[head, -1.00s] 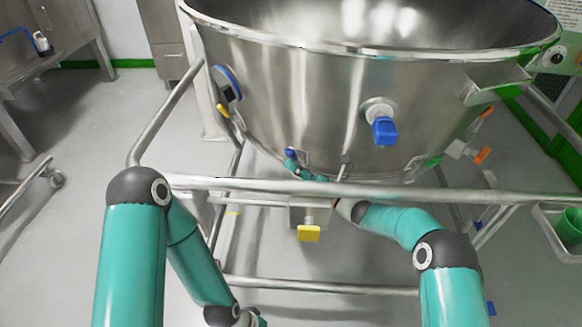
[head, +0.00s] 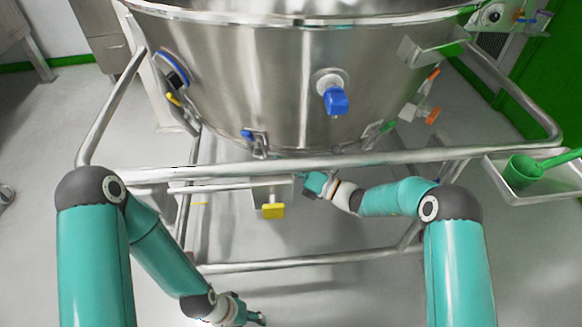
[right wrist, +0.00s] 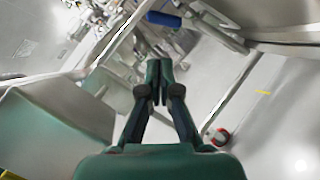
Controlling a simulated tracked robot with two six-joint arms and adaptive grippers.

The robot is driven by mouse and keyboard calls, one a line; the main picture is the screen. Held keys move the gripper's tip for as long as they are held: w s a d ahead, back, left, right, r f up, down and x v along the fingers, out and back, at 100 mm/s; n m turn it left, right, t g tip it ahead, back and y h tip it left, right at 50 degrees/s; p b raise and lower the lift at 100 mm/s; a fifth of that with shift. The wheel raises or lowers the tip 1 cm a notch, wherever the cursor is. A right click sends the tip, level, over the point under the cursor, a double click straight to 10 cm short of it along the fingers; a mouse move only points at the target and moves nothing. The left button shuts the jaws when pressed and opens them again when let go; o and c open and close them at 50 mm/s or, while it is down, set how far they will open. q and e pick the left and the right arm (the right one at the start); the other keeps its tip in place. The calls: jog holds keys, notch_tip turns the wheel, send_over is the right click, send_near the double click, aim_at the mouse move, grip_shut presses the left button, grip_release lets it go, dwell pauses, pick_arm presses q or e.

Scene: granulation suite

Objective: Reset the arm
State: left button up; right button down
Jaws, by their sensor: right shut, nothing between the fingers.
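My right arm reaches in from the right in the head view. Its gripper (head: 312,184) is below the front rail of the steel frame, just right of a yellow-handled part. In the right wrist view my right gripper (right wrist: 158,72) has its fingertips together with nothing between them. My left arm bends down on the left of the head view. My left gripper (head: 258,319) is low at the bottom edge, small and partly cut off, so its opening cannot be told.
A large steel vessel (head: 270,85) with a blue-handled valve (head: 337,101) stands in the frame. The frame's front rail (head: 390,158) crosses close to my right forearm. A yellow handle (head: 273,211) hangs below it. A tray (head: 518,196) with a green scoop (head: 524,170) is at right. Floor is clear at left.

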jog(key=r+v, duration=0.1)
jog(key=v, duration=0.4)
jog(key=s+d+f+n+g+h, duration=0.1)
jog(key=s+f+n+g+h, duration=0.3)
jog(key=s+f, duration=0.55)
jog(key=s+d+f+n+g+h, duration=0.15)
jog(key=s+f+n+g, duration=0.35)
jog(key=s, duration=0.7)
jog(key=s+d+f+n+h, duration=1)
jog(key=s+n, duration=0.3)
jog(key=n, duration=0.4)
jog(key=w+r+n+p, duration=0.1)
jog(key=r+n+p, duration=0.1)
jog(key=r+p, duration=1.3)
jog(key=w+r+n+t+y+p, duration=0.1)
jog(key=w+r+n+p, duration=0.1)
jog(key=r+p, duration=1.2)
jog(key=shift+w+d+r+p, duration=0.25)
jog(key=shift+d+r+p, duration=0.15)
jog(key=shift+d+r, duration=0.1)
